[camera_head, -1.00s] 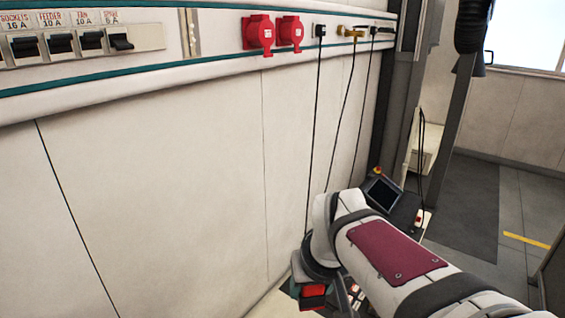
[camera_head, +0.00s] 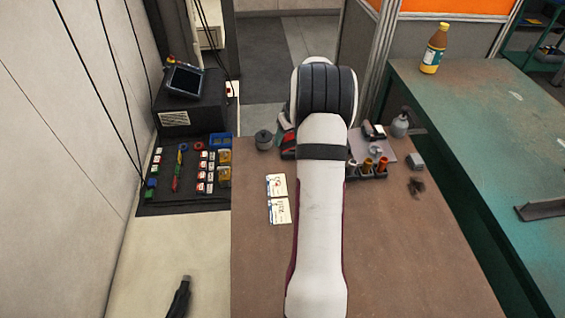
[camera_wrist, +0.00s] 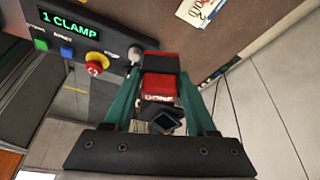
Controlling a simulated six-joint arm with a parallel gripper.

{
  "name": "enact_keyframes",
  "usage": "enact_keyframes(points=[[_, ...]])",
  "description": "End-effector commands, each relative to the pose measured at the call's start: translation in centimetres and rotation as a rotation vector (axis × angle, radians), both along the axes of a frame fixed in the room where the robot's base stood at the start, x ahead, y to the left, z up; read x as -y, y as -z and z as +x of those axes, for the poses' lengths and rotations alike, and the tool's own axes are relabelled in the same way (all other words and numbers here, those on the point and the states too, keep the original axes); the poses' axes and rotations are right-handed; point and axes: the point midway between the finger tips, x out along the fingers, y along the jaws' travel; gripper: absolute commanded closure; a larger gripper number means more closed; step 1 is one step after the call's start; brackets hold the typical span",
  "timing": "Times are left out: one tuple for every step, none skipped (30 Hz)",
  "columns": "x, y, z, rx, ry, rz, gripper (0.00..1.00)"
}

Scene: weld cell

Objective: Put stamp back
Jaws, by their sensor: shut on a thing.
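In the wrist view my gripper (camera_wrist: 160,84) has its two green fingers shut on the stamp (camera_wrist: 160,97), a red and black block with "DONE" on its face. A dark square part shows below the lettering. A second red-topped dark block shows just beyond the stamp; I cannot tell whether it is part of it. In the head view my arm reaches away over the brown table (camera_head: 410,270) and hides my gripper. A small red and dark thing (camera_head: 288,146) shows at the arm's left edge; I cannot tell whether it is the stamp.
A control box (camera_wrist: 72,38) reading "1 CLAMP" stands left in the wrist view. Two cards (camera_head: 280,210) lie left of my arm. A holder with orange and red pieces (camera_head: 375,168) stands right. A grey pot (camera_head: 264,139) and dark board (camera_head: 190,205) are left. The near right tabletop is clear.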

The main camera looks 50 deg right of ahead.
Motion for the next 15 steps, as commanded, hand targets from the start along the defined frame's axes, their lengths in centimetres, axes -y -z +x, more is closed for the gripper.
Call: enact_keyframes(points=[[-0.1,1.5,-0.2,-0.004,0.002,0.006,0.79],[-0.1,2.2,-0.1,-0.005,0.001,0.005,0.79],[-0.1,3.2,-0.1,-0.004,0.000,0.004,0.79],[-0.1,3.8,-0.1,-0.004,0.001,0.004,0.79],[-0.1,4.3,-0.1,-0.003,0.001,0.003,0.79],[-0.1,4.8,-0.1,-0.002,0.000,0.002,0.79],[-0.1,5.2,-0.1,-0.002,0.000,0.002,0.79],[-0.1,5.6,-0.1,-0.002,0.001,0.002,0.79],[-0.1,6.2,-0.1,-0.003,0.001,0.003,0.79],[-0.1,6.8,-0.1,-0.003,0.001,0.003,0.79],[-0.1,7.4,-0.1,-0.004,-0.001,0.004,0.79],[-0.1,8.2,-0.1,-0.003,0.001,0.004,0.79],[-0.1,8.6,-0.1,-0.003,0.001,0.003,0.79],[-0.1,8.8,0.0,-0.002,0.000,0.002,0.79],[-0.1,8.9,0.0,-0.002,0.000,0.001,0.79]])
